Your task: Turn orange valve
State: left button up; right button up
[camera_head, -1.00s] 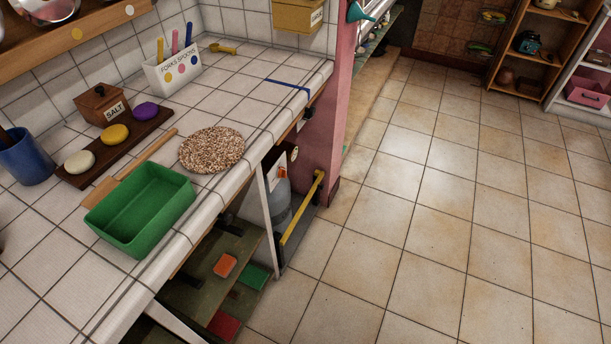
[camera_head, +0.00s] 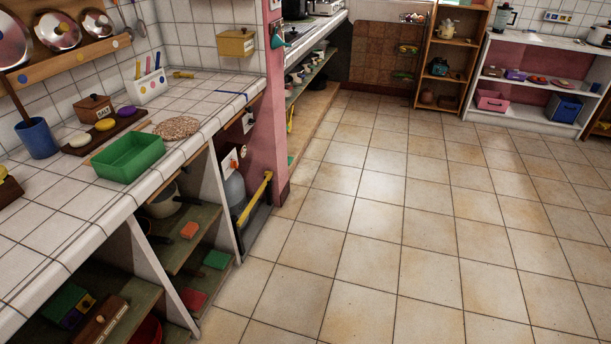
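A grey gas cylinder (camera_head: 235,192) stands in a niche under the counter, at the near side of the pink pillar. A small orange-red part (camera_head: 234,165) shows at its top, against a white patch; it looks like the orange valve, but it is too small to tell how it is turned. A yellow bar (camera_head: 254,198) crosses the front of the niche at a slant. Neither of my grippers is in view.
A white tiled counter (camera_head: 205,95) runs along the left, with a green tray (camera_head: 128,157) near its edge. Open shelves (camera_head: 200,240) below hold pots and coloured boxes. A pink pillar (camera_head: 268,120) stands beside the niche. The tiled floor (camera_head: 380,220) is clear.

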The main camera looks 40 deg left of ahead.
aim_at(233, 163)
jog(key=u, duration=0.1)
jog(key=i, duration=0.8)
jog(key=u, duration=1.05)
jog(key=i, duration=1.1)
jog(key=u, duration=1.2)
